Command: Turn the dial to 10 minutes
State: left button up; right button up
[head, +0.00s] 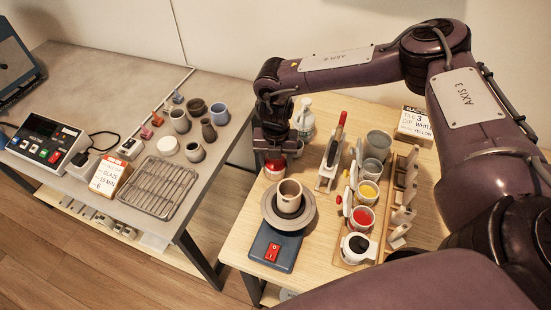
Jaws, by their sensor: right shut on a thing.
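The knob's setting is too small to read. My right gripper (276,150) points down over the wooden table, far to the right of the box. It is shut on a small red-topped white thing (275,170), whose upper part the jaws partly hide; I cannot tell whether it is a dial. My left gripper is not in view.
A wheel (274,251) carrying a beige cup stands just in front of my right gripper. A wire rack (158,186) and several pots are on the grey table. A gap separates the tables.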

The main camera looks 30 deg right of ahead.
aim_at(275, 161)
jog(key=shift+c, duration=0.6)
jog(key=shift+m+p, duration=0.3)
jog(key=shift+m, duration=0.5)
jog(key=shift+m, duration=0.6)
dwell(1.0)
jog(key=o, duration=1)
jog(key=shift+w+r, duration=0.1)
jog(key=shift+r, duration=0.45)
notch_tip(275, 161, up, 7)
jog(key=shift+f+b, duration=0.1)
jog(key=shift+b, duration=1)
